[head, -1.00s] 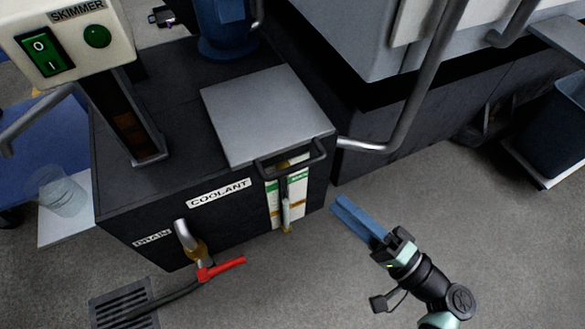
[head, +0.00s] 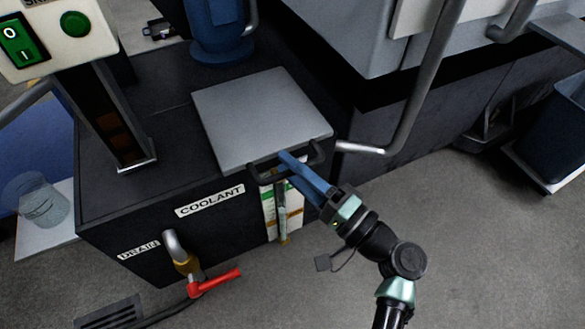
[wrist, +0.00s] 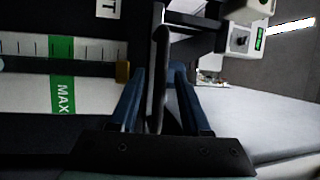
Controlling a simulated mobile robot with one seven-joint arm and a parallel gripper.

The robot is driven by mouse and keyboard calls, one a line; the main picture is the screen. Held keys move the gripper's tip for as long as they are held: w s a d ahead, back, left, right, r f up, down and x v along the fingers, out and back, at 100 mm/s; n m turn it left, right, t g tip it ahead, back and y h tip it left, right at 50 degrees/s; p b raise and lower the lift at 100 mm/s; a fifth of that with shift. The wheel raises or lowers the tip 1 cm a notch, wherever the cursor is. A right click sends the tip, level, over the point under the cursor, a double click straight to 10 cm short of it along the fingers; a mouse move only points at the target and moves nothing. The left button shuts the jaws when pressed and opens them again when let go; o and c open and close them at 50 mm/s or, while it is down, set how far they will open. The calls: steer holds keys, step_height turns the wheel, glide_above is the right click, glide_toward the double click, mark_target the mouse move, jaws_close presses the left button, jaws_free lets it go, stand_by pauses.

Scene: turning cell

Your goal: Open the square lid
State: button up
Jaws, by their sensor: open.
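The square lid (head: 255,115) is a flat grey plate lying shut on top of the dark coolant tank (head: 150,225). A dark bar handle (head: 264,173) sticks out from its front edge. My gripper (head: 291,164) has its blue fingers at the handle, coming from the lower right. In the wrist view the open fingers (wrist: 157,92) stand on either side of the handle bar (wrist: 158,55), with a gap visible. A pale surface at the right of the wrist view looks like the lid (wrist: 245,120). The fingers hide part of the handle in the head view.
A sight gauge (head: 283,218) sits on the tank front below the handle. A red-handled drain valve (head: 215,283) juts out lower left. The skimmer post (head: 110,120) stands left of the lid. A grey bent pipe (head: 410,115) rises close on the right.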

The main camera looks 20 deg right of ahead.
jaws_close()
stand_by(1.3)
